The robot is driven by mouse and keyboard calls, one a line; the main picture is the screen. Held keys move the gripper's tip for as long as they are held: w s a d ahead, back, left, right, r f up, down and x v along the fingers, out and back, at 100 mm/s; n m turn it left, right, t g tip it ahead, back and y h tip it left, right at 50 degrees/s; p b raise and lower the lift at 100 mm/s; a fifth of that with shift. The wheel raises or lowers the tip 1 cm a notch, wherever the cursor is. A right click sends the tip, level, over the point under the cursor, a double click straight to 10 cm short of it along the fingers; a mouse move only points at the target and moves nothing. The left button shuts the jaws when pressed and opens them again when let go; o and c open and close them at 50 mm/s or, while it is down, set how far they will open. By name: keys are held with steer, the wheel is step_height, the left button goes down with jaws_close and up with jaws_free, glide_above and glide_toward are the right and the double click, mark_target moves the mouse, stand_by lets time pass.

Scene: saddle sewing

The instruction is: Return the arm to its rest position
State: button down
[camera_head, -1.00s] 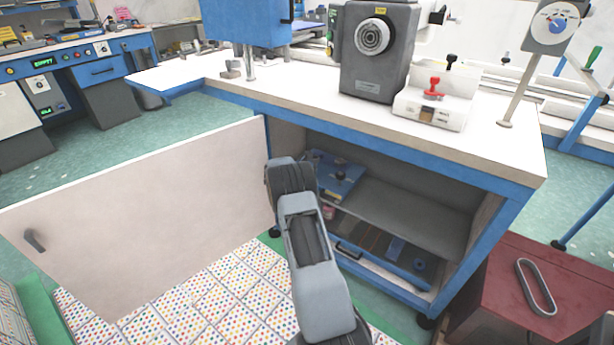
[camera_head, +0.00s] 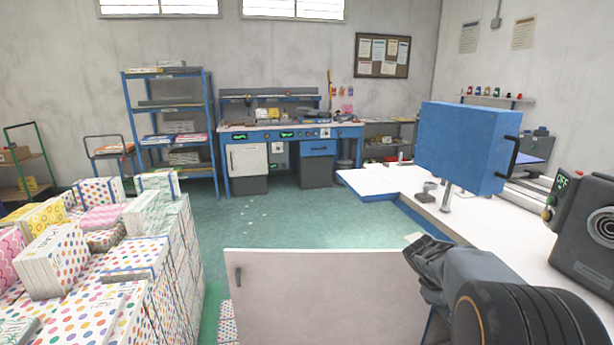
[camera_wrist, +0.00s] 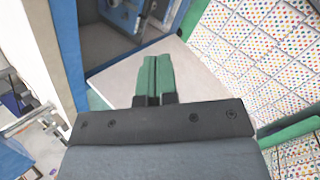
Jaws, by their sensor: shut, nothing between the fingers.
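My gripper (camera_wrist: 157,65) shows in the wrist view with its two green fingers together and nothing between them. It points over the pale open cabinet door (camera_wrist: 178,92), apart from other things as far as I can tell. In the head view my arm (camera_head: 455,270) comes in at the lower right, above the right end of the same door (camera_head: 315,300). The fingertips are not clear there.
The workbench (camera_head: 470,225) with a blue machine (camera_head: 463,145) stands on the right. Stacked patterned boxes (camera_head: 100,290) fill the left. A blue shelf rack (camera_head: 168,130) and a far bench (camera_head: 290,132) stand at the back.

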steer(key=s+a+r+m+t+y+p, duration=0.2)
steer(key=s+a+r+m+y+p, duration=0.4)
steer(key=s+a+r+p, duration=0.6)
steer(key=s+a+r+m, duration=0.2)
steer(key=s+a+r, duration=0.3)
steer(key=a, duration=0.2)
steer(key=shift+s+r+t+y, duration=0.2)
steer(key=shift+s+t+y, duration=0.2)
